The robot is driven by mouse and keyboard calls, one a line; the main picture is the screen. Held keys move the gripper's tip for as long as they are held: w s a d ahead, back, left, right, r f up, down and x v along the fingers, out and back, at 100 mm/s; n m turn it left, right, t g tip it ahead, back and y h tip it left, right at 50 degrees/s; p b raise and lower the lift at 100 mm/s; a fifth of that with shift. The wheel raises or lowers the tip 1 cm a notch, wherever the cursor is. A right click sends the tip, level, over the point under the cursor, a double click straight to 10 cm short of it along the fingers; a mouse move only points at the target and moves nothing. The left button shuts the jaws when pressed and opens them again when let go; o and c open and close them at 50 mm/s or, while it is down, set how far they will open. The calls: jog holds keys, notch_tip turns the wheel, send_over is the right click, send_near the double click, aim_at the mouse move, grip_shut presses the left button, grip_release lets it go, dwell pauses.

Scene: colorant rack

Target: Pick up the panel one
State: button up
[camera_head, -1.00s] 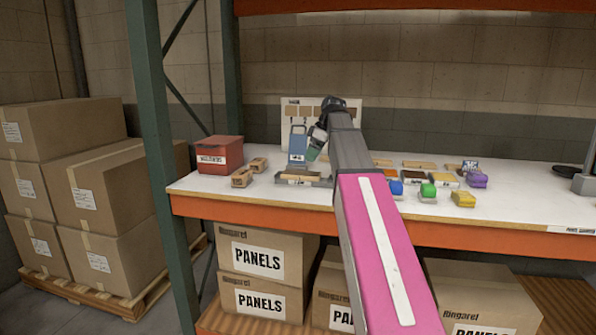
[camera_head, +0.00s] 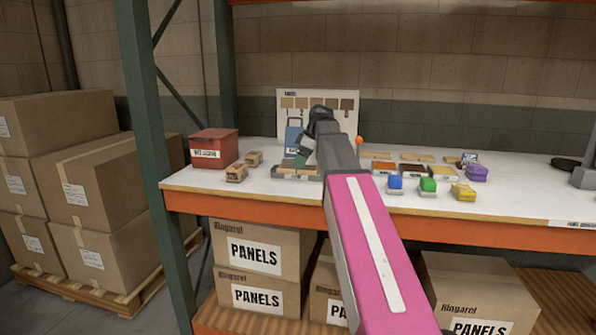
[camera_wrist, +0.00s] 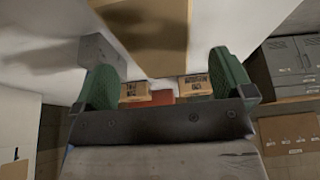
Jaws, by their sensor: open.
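A tan wooden panel (camera_head: 284,171) lies in the low grey holder on the white table, partly hidden by my gripper. In the wrist view a large tan panel (camera_wrist: 150,30) fills the top middle, with a dark shadow across it. I cannot read a number on it. My gripper (camera_wrist: 166,70) has two green fingers spread apart, with nothing held between them; the panel's near end shows between and beyond them. In the head view my gripper (camera_head: 300,155) hangs low over the holder, and whether it touches the panel cannot be told.
Two small labelled wooden blocks (camera_head: 245,166) and a red box (camera_head: 213,148) stand left of the holder. A sample board (camera_head: 340,103) and a blue tool (camera_head: 293,133) are behind it. Colour blocks (camera_head: 428,185), trays and flat panels lie to the right. The table's front edge is orange.

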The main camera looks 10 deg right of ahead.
jog(key=shift+x, duration=1.5)
jog(key=c, duration=1.1)
jog(key=shift+o, duration=0.2)
jog(key=shift+r, duration=0.15)
